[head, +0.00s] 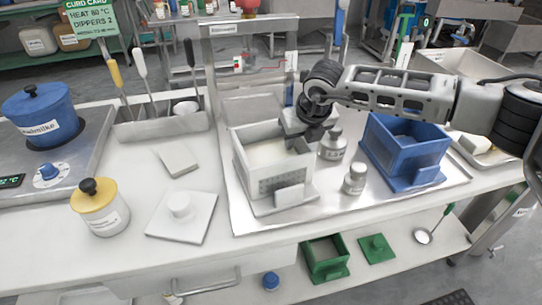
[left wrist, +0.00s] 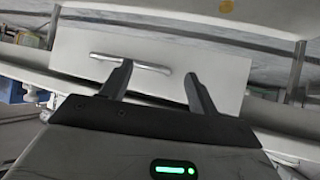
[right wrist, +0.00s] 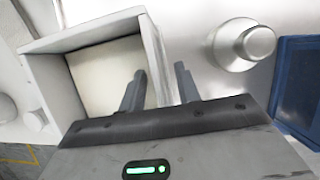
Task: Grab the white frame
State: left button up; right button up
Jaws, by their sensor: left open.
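The white frame (head: 247,170) is an open-topped white box on the metal tray, with cream-coloured contents inside. It also shows in the right wrist view (right wrist: 45,105). My right gripper (head: 309,118) is at its far right side, pointing down. In the right wrist view, the fingers of the right gripper (right wrist: 160,72) are apart, one inside the box and one outside, with the side wall between them. I cannot tell whether either finger touches the wall. My left gripper (left wrist: 159,70) is open and empty, facing a counter drawer handle (left wrist: 130,63); it is outside the head view.
A white lid (head: 180,222) and a yellow-topped jar (head: 100,208) are left.

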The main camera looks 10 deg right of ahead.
grip_shut()
